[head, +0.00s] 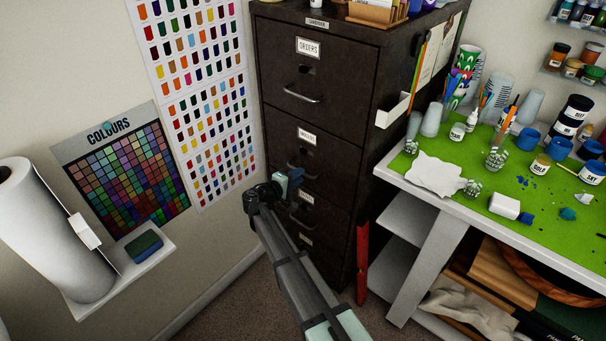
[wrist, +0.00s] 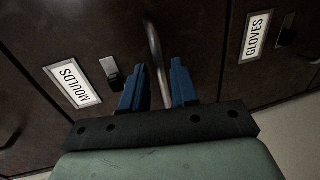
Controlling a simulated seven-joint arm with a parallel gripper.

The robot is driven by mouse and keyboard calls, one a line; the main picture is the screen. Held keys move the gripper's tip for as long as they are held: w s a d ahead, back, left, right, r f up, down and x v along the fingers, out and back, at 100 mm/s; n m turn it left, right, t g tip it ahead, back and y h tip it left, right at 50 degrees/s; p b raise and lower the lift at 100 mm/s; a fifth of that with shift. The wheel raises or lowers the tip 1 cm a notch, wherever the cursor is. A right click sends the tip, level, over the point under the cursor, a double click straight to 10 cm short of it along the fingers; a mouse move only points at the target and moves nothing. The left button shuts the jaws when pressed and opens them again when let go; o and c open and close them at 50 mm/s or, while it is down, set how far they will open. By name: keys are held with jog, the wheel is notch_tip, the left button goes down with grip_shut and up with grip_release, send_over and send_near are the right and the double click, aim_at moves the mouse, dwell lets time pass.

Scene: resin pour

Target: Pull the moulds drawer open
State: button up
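The moulds drawer is part of a dark brown filing cabinet (head: 345,45). Its white MOULDS label (wrist: 72,84), a small latch (wrist: 114,74) and a metal bar handle (wrist: 156,60) show in the wrist view. The drawer front looks flush with its neighbours. My gripper (wrist: 156,72) has two blue fingers spread apart, one on each side of the handle bar, with small gaps visible. Whether they touch it lower down is unclear. In the head view my gripper (head: 290,182) is at the cabinet front, hiding part of the middle drawers.
The GLOVES drawer label (wrist: 256,35) sits beside the moulds drawer. The ORDERS drawer handle (head: 302,94) juts out above. A white-edged worktable with a green mat (head: 470,205) stands to the right, and a red upright piece (head: 362,262) stands beside the cabinet. Floor before the cabinet is clear.

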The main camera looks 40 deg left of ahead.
jog(key=shift+x, duration=1.7)
grip_shut()
